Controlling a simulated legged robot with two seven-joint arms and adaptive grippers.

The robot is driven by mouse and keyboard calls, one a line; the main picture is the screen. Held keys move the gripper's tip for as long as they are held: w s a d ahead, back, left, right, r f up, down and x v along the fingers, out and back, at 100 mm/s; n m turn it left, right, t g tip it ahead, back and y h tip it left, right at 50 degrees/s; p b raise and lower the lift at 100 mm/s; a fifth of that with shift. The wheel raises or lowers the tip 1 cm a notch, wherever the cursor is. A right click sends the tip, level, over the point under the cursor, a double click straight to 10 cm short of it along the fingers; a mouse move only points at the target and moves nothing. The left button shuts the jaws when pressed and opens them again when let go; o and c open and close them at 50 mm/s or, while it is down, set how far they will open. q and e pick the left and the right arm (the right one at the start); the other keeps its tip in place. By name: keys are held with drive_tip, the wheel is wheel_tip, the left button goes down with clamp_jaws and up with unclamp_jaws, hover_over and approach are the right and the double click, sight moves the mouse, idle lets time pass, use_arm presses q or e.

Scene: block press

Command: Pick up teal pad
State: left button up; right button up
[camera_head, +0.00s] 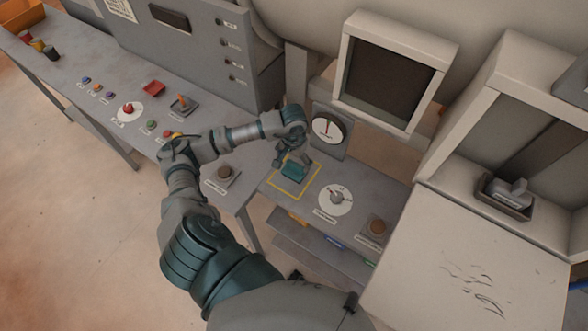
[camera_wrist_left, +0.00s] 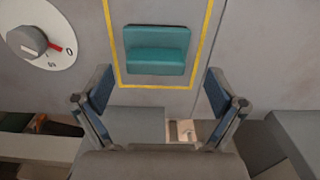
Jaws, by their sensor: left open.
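The teal pad (camera_head: 294,170) lies on the grey bench top inside a yellow square outline (camera_head: 313,178). It also shows in the left wrist view as a teal block (camera_wrist_left: 157,50), upper middle, within the yellow lines. My left gripper (camera_head: 288,157) is over the pad's far edge in the head view and partly covers that area. In the left wrist view its two blue-padded fingers (camera_wrist_left: 160,98) are spread wide and empty, with the pad ahead of them and apart from both. My right gripper is not in view.
A white dial with a grey knob (camera_head: 337,199) is right of the yellow outline. A round gauge (camera_head: 328,129) stands behind. A brown button (camera_head: 376,227) is farther right. The left bench (camera_head: 112,110) carries several buttons. A press-like frame (camera_head: 347,75) stands at the back.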

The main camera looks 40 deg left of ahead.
sight(295, 164)
use_arm(q)
drive_tip(key=f, duration=0.3)
drive_tip(key=shift+w+d+f, duration=0.1)
drive_tip(key=shift+d, duration=0.1)
drive_tip(key=c, duration=1.3)
